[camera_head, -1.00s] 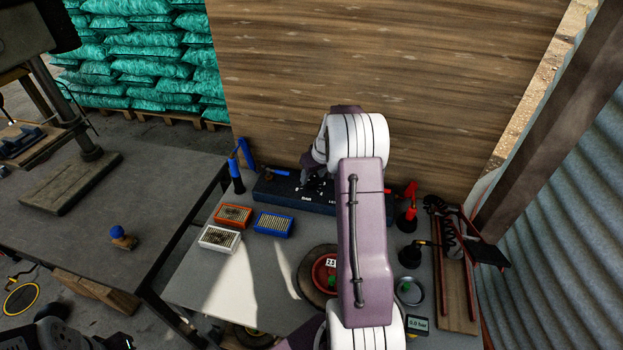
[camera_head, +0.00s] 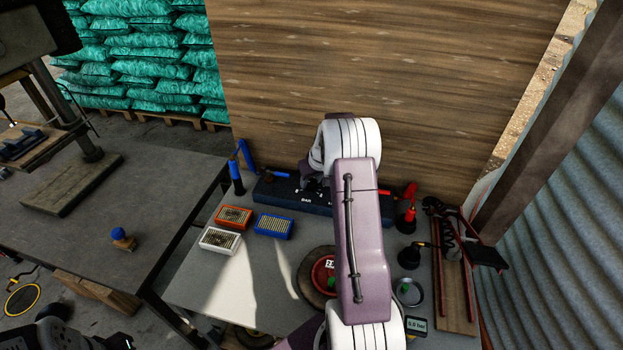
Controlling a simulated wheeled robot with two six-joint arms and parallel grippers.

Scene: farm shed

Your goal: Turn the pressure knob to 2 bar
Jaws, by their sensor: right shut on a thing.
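A long dark blue panel (camera_head: 350,208) with white "BAR" lettering and scale marks lies at the back of the grey workbench, before the wooden wall. My right gripper (camera_head: 311,182) reaches down to the panel's left middle part and is shut on the pressure knob, which its fingers mostly hide. The knob's pointer and exact setting cannot be made out. A small display (camera_head: 416,325) at the bench's front right seems to read 0.0 bar. My left gripper is not in view.
Blue-handled (camera_head: 237,178) and red-handled (camera_head: 407,215) tools stand at either end of the panel. An orange box (camera_head: 233,217), a blue box (camera_head: 273,225) and a white box (camera_head: 219,240) sit at left. A red dial (camera_head: 323,272) is partly behind my right arm.

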